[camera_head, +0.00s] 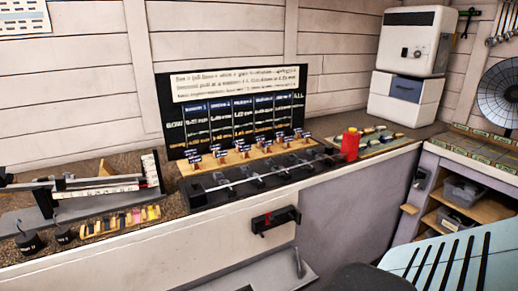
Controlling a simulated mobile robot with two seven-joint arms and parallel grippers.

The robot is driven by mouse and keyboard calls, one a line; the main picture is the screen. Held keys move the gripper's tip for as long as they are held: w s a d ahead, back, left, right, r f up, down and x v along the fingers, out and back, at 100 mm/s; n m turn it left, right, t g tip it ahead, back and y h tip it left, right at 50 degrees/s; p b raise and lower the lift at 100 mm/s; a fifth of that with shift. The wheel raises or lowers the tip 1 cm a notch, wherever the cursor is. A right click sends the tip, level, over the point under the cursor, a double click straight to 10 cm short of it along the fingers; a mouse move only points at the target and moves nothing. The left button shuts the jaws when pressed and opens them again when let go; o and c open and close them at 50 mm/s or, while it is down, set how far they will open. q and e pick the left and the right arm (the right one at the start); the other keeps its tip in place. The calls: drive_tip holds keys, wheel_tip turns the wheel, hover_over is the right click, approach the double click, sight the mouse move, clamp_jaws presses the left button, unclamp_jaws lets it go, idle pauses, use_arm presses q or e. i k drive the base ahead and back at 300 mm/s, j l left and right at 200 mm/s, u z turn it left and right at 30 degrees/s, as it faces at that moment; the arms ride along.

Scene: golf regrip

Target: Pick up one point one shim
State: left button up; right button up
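I cannot make out which thing is the one point one shim, as the labels are too small to read. Several small coloured pieces stand in a yellow wooden rack (97,229) at the left of the workbench. Several small signs stand on a wooden strip (236,158) in front of a black chart board (177,97) with columns of text. A row of dark blocks (197,191) with a thin light rod lies before the strip. Neither of my grippers shows in the head view.
A red bottle (350,145) stands right of the blocks, beside a tray of small parts (378,141). A ruled measuring device (105,188) and dark weights (28,242) are at left. A black vise-like fixture (275,219) is on the bench front. A slotted pale-blue surface (402,258) is lower right.

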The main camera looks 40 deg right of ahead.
sight(267, 145)
drive_tip(key=k+l+u, duration=0.15)
drive_tip(key=l, duration=0.3)
drive_tip(key=k+l+u, duration=0.15)
drive_tip(key=l, duration=0.3)
drive_tip(key=k+l, duration=0.1)
drive_tip(key=l, duration=0.25)
drive_tip(key=k+l, duration=0.1)
drive_tip(key=l, duration=0.25)
drive_tip(key=k+l, duration=0.1)
drive_tip(key=l, duration=0.3)
drive_tip(key=k+l+u, duration=0.1)
drive_tip(key=l, duration=0.25)
drive_tip(key=k+l, duration=0.1)
drive_tip(key=l, duration=0.25)
